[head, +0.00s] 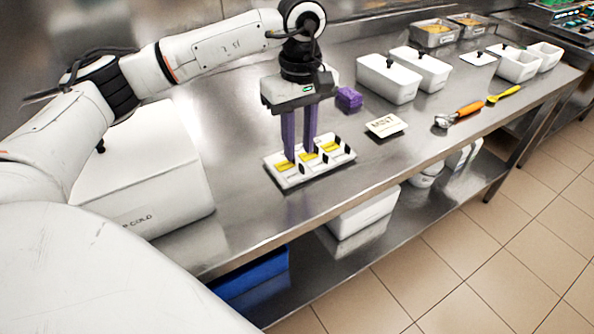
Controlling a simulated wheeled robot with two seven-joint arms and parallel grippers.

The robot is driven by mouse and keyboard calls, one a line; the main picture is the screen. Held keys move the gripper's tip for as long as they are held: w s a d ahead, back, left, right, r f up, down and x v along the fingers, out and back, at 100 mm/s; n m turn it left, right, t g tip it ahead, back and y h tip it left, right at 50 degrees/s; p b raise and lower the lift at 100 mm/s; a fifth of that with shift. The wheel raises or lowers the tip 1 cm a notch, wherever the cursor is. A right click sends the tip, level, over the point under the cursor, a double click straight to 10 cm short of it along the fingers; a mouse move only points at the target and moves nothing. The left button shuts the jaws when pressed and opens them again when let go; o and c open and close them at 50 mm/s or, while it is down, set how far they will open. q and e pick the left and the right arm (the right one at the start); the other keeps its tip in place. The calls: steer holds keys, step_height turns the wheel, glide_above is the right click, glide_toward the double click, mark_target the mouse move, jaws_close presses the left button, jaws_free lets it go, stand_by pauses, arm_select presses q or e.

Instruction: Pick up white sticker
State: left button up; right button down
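A white tray (287,182) with several compartments lies on the steel counter, with yellow pieces (308,158) and white pieces in it and small black parts between. I cannot make out which piece is the white sticker. A white card marked "MINT" (386,125) lies to the right of the tray. My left gripper (299,157) points down over the left and middle part of the tray. Its two purple fingers stand apart, with a gap between them and nothing visible held. The fingertips hide part of the tray; contact is unclear. My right gripper is not in view.
A large white box (150,170) stands left of the tray. A purple block (348,97) is behind it. White lidded tubs (388,80), an orange-handled scoop (460,115) and a yellow spoon (503,94) lie to the right. Bare counter surrounds the tray; its front edge is near.

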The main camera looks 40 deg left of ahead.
mark_target(294, 172)
arm_select(q)
steer(key=f, duration=0.4)
steer(key=shift+w+a+f+p, duration=0.1)
steer(key=shift+w+f+p, duration=0.15)
steer(key=shift+w+p, duration=0.05)
steer(key=shift+c, duration=0.3)
jaws_close()
